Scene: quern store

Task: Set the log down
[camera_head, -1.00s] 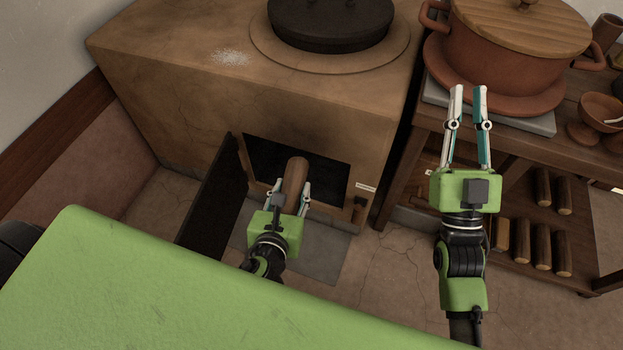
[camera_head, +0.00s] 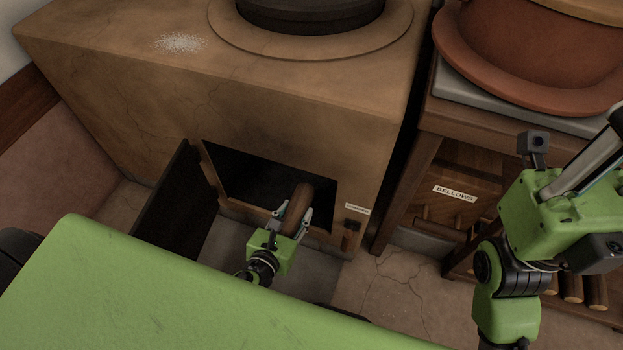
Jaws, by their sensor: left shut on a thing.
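The log (camera_head: 299,203) is a short brown cylinder at the dark firebox opening (camera_head: 255,178) of the clay stove. My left gripper (camera_head: 291,220) is shut on the log, with a finger on each side of it. The log's far end points into the opening; whether it touches the firebox floor cannot be told. My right gripper (camera_head: 600,150) is at the right edge, raised and turned; its fingertips run out of the picture, so its jaws do not show clearly.
The dark firebox door (camera_head: 176,205) stands swung open left of the opening. A wooden table (camera_head: 470,125) at right carries a big clay pot (camera_head: 530,60). Bellows with a label (camera_head: 455,193) and several logs (camera_head: 597,292) sit beneath it. Cracked floor (camera_head: 385,290) is bare between.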

